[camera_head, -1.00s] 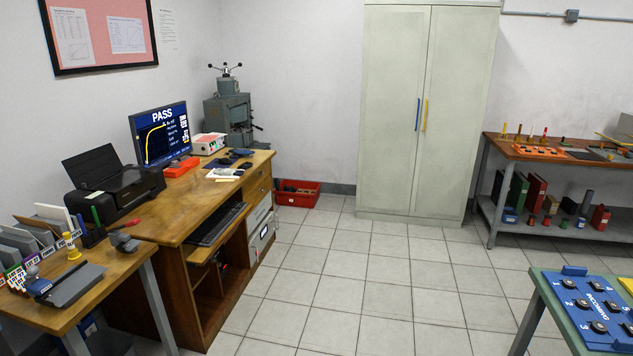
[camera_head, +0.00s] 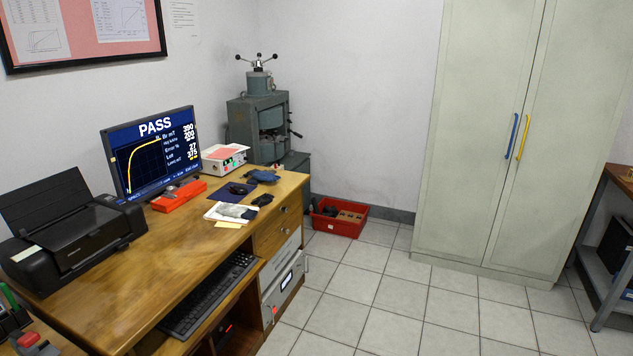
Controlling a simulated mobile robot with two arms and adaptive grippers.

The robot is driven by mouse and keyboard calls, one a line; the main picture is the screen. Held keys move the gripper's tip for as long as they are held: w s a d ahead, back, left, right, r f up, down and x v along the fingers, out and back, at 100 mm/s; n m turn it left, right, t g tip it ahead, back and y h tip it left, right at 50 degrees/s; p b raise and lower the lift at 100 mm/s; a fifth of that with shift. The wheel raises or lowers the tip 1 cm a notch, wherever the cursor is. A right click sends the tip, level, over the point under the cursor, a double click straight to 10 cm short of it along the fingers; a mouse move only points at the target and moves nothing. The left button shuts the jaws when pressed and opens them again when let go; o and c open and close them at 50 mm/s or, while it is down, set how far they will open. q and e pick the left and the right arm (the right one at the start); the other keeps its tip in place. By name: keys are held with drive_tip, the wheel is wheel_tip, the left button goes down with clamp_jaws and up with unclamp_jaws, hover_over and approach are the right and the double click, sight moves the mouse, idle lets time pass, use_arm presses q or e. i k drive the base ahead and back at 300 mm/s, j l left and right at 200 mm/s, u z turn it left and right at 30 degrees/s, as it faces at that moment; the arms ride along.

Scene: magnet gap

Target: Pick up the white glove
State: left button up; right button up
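No white glove can be made out with certainty. A flat white item (camera_head: 216,212) lies on the wooden desk (camera_head: 130,285), with a greyish patch over it; I cannot tell if it is paper or a glove. A dark blue, cloth-like item (camera_head: 263,176) lies farther back on the desk, near a dark blue mat (camera_head: 217,195). Neither of my grippers shows in this view.
A monitor (camera_head: 158,160), a black printer (camera_head: 75,240), an orange tray (camera_head: 181,195) and a white instrument box (camera_head: 224,159) stand on the desk. A red crate (camera_head: 336,226) sits on the floor. Tiled floor (camera_head: 360,305) is clear right of the desk, before the cabinet (camera_head: 475,140).

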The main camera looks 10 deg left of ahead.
sight(232, 211)
drive_tip(key=i+l+u, duration=0.1)
drive_tip(key=i+u, duration=0.25)
drive_tip(key=i, duration=0.15)
drive_tip(key=i+l+u, duration=0.2)
drive_tip(key=i+u, duration=0.2)
drive_tip(key=i+l+u, duration=0.35)
drive_tip(key=i+l, duration=0.05)
drive_tip(key=i, duration=0.1)
